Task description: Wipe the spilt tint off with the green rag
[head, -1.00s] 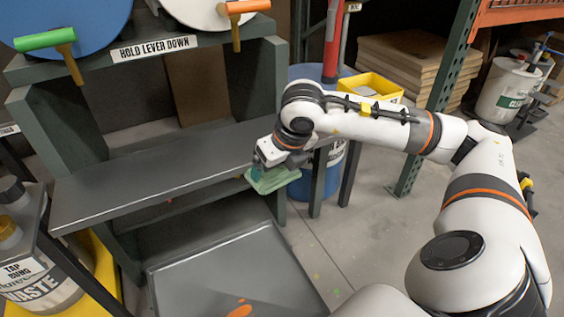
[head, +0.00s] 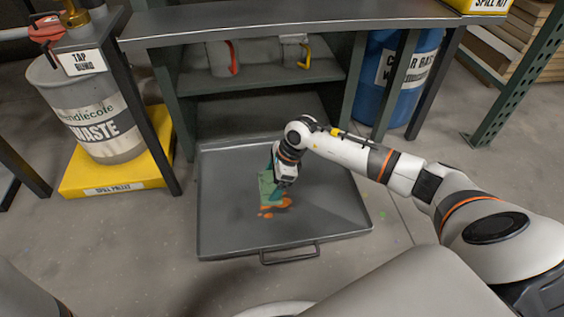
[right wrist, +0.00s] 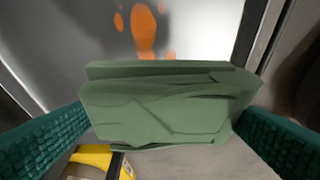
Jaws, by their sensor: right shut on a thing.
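The green rag (head: 266,187) is folded and held in my right gripper (head: 277,184), over the middle of the grey metal tray. In the right wrist view the rag (right wrist: 165,105) fills the space between the two teal fingers. The orange spilt tint (head: 284,203) lies on the tray just in front of the rag, as a patch with small spots. It also shows beyond the rag in the right wrist view (right wrist: 144,27). I cannot tell whether the rag touches the tray. My left gripper is out of view.
The grey tray (head: 225,235) has a raised rim and a front handle (head: 290,257). It lies below the bench shelf (head: 250,75). A waste drum (head: 90,115) stands on a yellow spill pallet (head: 110,180) at left. A blue drum (head: 400,80) stands behind right.

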